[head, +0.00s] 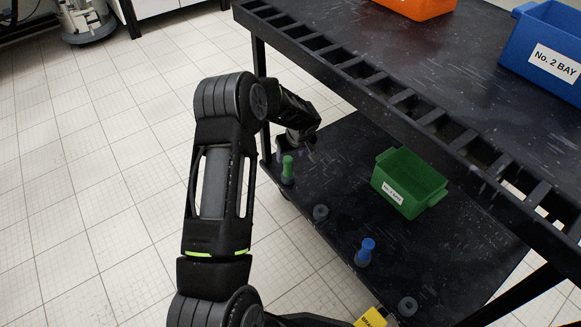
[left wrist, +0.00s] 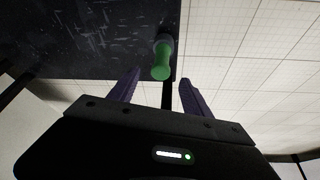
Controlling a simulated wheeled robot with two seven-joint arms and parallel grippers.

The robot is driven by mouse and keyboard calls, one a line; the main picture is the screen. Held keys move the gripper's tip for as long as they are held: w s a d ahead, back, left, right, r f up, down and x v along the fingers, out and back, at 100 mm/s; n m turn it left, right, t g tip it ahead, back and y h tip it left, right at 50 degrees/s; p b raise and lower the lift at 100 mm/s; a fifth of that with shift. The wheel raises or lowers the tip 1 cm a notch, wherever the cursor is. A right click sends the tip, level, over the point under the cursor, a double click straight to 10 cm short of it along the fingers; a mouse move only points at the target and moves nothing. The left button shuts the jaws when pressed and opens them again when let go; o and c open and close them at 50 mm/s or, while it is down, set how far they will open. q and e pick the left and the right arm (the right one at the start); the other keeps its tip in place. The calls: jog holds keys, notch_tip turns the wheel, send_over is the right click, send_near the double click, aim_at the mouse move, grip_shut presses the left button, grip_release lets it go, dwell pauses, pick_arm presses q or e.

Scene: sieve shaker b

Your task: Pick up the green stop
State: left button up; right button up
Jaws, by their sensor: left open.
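The green stop (head: 288,168) is a small knobbed peg standing upright near the left edge of the cart's lower shelf. In the left wrist view the green stop (left wrist: 161,62) shows ahead of my left gripper, near the shelf edge, with a dark grey base around its far end. My left gripper (left wrist: 160,90) is open, its two purple fingers apart and nothing between them. In the head view my left gripper (head: 299,143) is just above the stop and slightly right of it, its fingers partly hidden. My right gripper is not in view.
The lower shelf (head: 335,165) also holds a green bin (head: 409,182), a blue stop (head: 366,251) and dark ring holders (head: 320,212). The upper shelf (head: 330,50) overhangs it, with a blue bin (head: 545,50) and an orange bin (head: 418,5). A yellow object (head: 371,318) shows at the bottom.

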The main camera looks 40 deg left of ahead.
aim_at(289, 161)
pick_arm(q)
jog(key=shift+b+x, duration=0.4)
jog(key=shift+x, duration=0.9)
jog(key=shift+d, duration=0.1)
jog(key=b+x, duration=0.1)
jog(key=x, duration=0.1)
jog(key=b+x, duration=0.1)
jog(key=x, duration=0.1)
jog(key=shift+s+f, duration=0.2)
jog(key=shift+w+f, duration=0.15)
jog(key=shift+f, duration=0.3)
grip_shut()
